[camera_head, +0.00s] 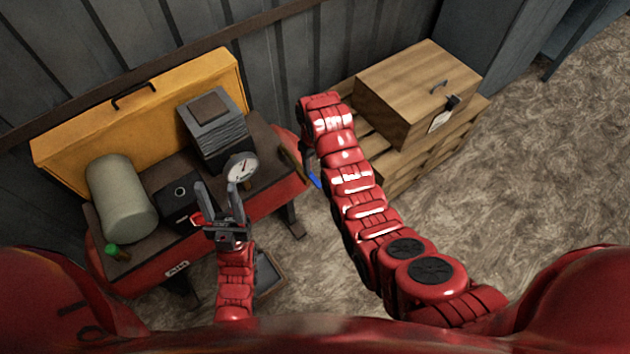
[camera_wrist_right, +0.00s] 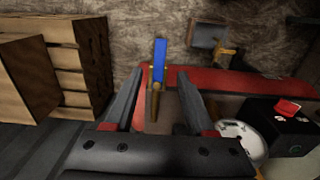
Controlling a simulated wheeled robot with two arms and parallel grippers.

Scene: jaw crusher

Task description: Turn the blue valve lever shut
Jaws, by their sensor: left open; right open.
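The blue valve lever (camera_wrist_right: 160,52) sticks out from a brass valve body (camera_wrist_right: 154,98) in the right wrist view. Lever and body lie nearly in one line. My right gripper (camera_wrist_right: 158,72) is open, with one finger on each side of the valve. Whether a finger touches it I cannot tell. In the head view a bit of the blue lever (camera_head: 314,180) shows beside my right arm, which hides most of the right gripper. My left gripper (camera_head: 217,188) is open and empty, over the front of the red workbench (camera_head: 262,203).
A pressure gauge (camera_head: 241,167), a black box (camera_head: 180,197), a grey cylinder (camera_head: 122,198) and a stack of dark plates (camera_head: 214,128) crowd the bench. A yellow case (camera_head: 150,112) stands behind. A wooden chest (camera_head: 415,90) sits right of my right arm. The floor at far right is clear.

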